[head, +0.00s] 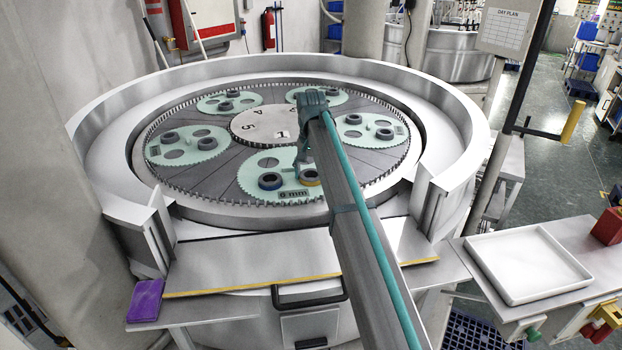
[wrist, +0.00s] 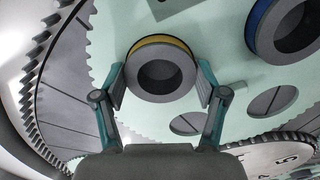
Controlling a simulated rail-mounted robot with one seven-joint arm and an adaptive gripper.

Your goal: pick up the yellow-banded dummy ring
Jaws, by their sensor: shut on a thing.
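The yellow-banded dummy ring (wrist: 160,54) is a dark grey ring with a yellow band, seen in the wrist view between the two teal fingers. My gripper (wrist: 162,82) is shut on it, one finger against each side. In the head view the yellow-banded ring (head: 311,180) shows at the front carrier, partly hidden by my arm. My gripper (head: 306,165) reaches down to it there. I cannot tell whether the ring touches the pale green carrier (head: 290,194) marked 6 mm.
A blue-banded ring (head: 270,181) sits close by on the same carrier, left of the yellow one. Several other carriers with dark rings lie around the numbered hub (head: 262,124). A raised metal rim (head: 105,160) surrounds the plate. An empty white tray (head: 527,264) stands at right.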

